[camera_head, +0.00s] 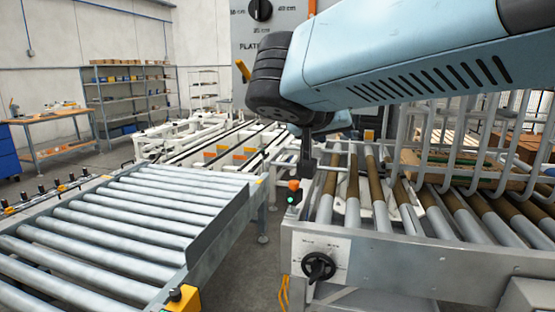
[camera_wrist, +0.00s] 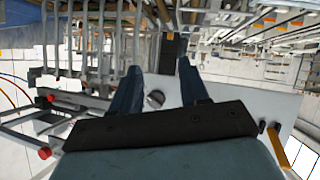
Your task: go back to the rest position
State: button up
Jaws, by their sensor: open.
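My arm, light blue with a dark ribbed joint, reaches in from the upper right in the head view. My gripper (camera_wrist: 159,70) shows in the wrist view with its two dark fingers spread apart. Nothing is between the fingers. A grey panel lies behind and below them in that view. In the head view the gripper is mostly hidden by the arm, and a dark narrow part hangs below the arm joint near the right conveyor.
A roller conveyor (camera_head: 120,222) lies at left, and a second one with a black hand knob (camera_head: 318,267) stands at right. A grey tube frame (camera_head: 470,150) rises over the right conveyor. A panel with a large dial (camera_head: 260,10) stands behind the arm. Bare floor shows between the conveyors.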

jog(key=s+d+f+n+g+y, duration=0.2)
jog(key=s+d+f+g+y, duration=0.3)
jog(key=s+d+f, duration=0.5)
jog(key=shift+d+f+y, duration=0.6)
jog(key=shift+d+f, duration=1.2)
